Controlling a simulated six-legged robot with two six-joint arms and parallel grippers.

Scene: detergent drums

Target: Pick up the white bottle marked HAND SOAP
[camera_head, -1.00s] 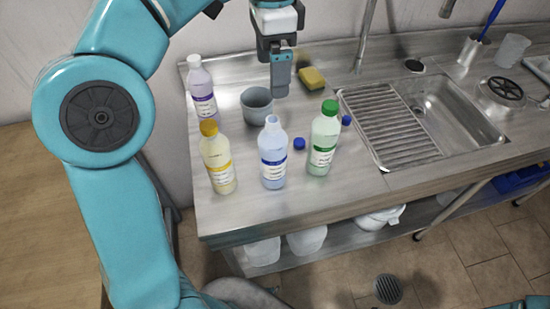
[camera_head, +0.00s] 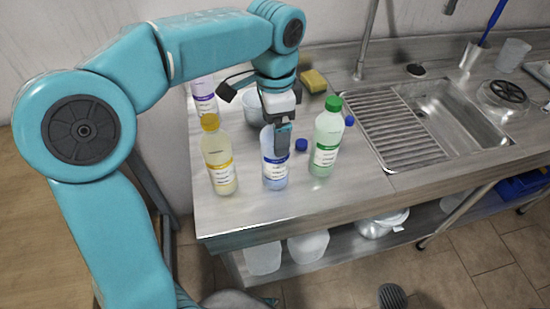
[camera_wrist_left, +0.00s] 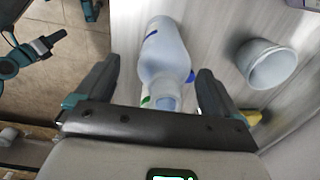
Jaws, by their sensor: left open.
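No wording HAND SOAP is readable on any bottle. A pale bluish-white bottle (camera_head: 274,172) with a blue-edged label stands upright and uncapped on the steel counter; its open neck shows in the wrist view (camera_wrist_left: 165,55). My left gripper (camera_head: 283,150) is directly over this bottle, overlapping its neck in the head view. In the left wrist view my left gripper (camera_wrist_left: 155,85) is open, one finger on each side of the neck, with gaps between. A yellow bottle (camera_head: 219,160) stands to its left and a green-capped bottle (camera_head: 326,145) to its right. My right gripper is not seen.
A grey cup (camera_head: 252,108) stands behind the bottle, also in the wrist view (camera_wrist_left: 268,63). A purple-labelled bottle (camera_head: 203,95) is at the back left. The front counter strip is clear.

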